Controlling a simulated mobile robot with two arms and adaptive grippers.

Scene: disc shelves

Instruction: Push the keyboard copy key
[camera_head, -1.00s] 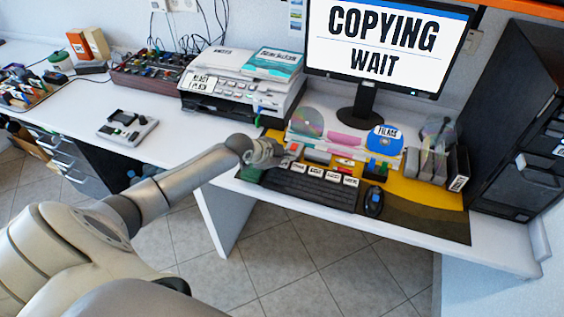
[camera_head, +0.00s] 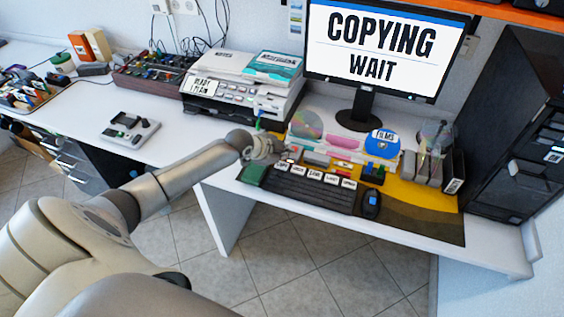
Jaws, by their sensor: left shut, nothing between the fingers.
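The black keyboard (camera_head: 310,191) lies on the desk mat in front of the monitor. A row of white labelled keys (camera_head: 315,175) runs along its back edge. The labels are too small to read surely, so I cannot tell which one is the copy key. My left gripper (camera_head: 284,157) is shut and empty, at the keyboard's back left corner, close to the leftmost labelled key. I cannot tell whether it touches that key. The monitor (camera_head: 384,48) reads "COPYING WAIT". My right gripper is not in view.
A black mouse (camera_head: 370,204) is right of the keyboard. Discs and a blue "FILMS" disc (camera_head: 382,143) stand behind it. A printer (camera_head: 243,83) is at the back left. A small grey device (camera_head: 131,129) sits on the left desk, with clear room around it.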

